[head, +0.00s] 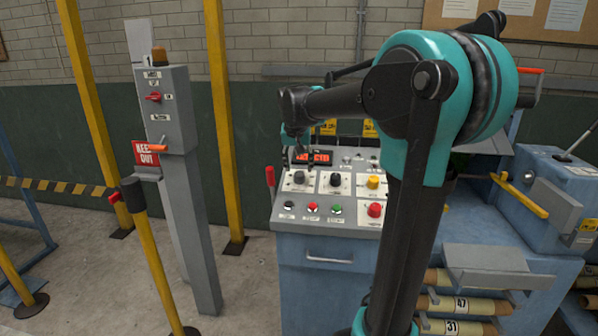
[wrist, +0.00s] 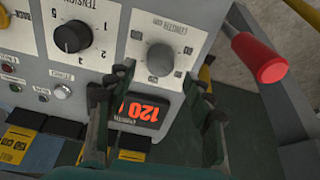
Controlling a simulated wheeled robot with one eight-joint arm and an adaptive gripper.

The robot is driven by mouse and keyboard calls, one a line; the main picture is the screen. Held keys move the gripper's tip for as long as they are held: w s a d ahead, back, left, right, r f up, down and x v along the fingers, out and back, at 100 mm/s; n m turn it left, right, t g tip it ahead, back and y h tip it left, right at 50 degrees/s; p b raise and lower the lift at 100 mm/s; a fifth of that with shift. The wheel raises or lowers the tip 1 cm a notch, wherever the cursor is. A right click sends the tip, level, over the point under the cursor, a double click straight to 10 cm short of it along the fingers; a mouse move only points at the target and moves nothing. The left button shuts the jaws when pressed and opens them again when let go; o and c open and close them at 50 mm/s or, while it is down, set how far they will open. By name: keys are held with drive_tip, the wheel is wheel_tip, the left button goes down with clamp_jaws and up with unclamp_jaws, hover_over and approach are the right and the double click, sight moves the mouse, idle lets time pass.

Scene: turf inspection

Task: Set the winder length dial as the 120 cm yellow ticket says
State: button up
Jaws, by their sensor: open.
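The winder length dial is a round grey knob (wrist: 160,59) on a white plate in the wrist view. It also shows as a dark knob (head: 299,177) at the panel's upper left in the head view. My gripper (wrist: 167,84) is open and empty, its fingers over the display side of the dial, apart from it. In the head view my gripper (head: 299,143) hangs over the panel's back left.
A black TENSION dial (wrist: 72,37) sits beside the length dial. A red-ended lever (wrist: 260,60) stands close to my gripper. The panel also has a yellow knob (head: 373,181) and a red button (head: 375,210). A grey post (head: 178,170) stands left of the blue cabinet (head: 328,285).

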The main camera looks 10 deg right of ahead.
sight(299, 173)
drive_tip(key=shift+x, duration=1.55)
drive_tip(key=c, duration=1.2)
